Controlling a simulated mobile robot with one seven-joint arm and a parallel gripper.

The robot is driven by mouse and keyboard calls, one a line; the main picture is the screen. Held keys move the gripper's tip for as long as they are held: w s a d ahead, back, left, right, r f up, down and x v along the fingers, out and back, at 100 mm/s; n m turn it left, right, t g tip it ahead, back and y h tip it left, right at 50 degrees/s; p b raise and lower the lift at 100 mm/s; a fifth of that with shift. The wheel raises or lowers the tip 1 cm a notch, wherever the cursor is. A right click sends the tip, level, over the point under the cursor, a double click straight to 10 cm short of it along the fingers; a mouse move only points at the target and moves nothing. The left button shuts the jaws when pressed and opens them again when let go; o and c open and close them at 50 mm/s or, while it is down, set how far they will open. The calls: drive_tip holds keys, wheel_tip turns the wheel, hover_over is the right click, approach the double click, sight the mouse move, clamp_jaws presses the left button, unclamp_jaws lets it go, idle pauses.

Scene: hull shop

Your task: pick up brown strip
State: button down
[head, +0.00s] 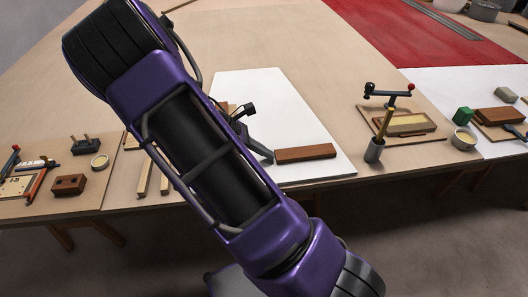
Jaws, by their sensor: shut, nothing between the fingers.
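The brown strip (306,153) is a reddish-brown rectangular bar. It lies flat near the front edge of a white board (262,90) on the table. My gripper (268,156) is dark grey and partly hidden behind my purple arm. Its tip is just left of the strip's left end, very close to it. I cannot tell whether the two touch. My gripper is shut and holds nothing. The strip looks wholly visible.
A brown block (68,185) lies at the left. The board behind the strip is clear.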

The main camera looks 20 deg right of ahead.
sight(291, 153)
drive_tip(key=d, duration=0.2)
drive_tip(key=s+d+p, duration=0.1)
drive_tip(key=d, duration=0.2)
drive_tip(key=shift+s+d, duration=0.4)
drive_tip(key=shift+a+p, duration=0.1)
drive_tip(key=shift+p, duration=0.2)
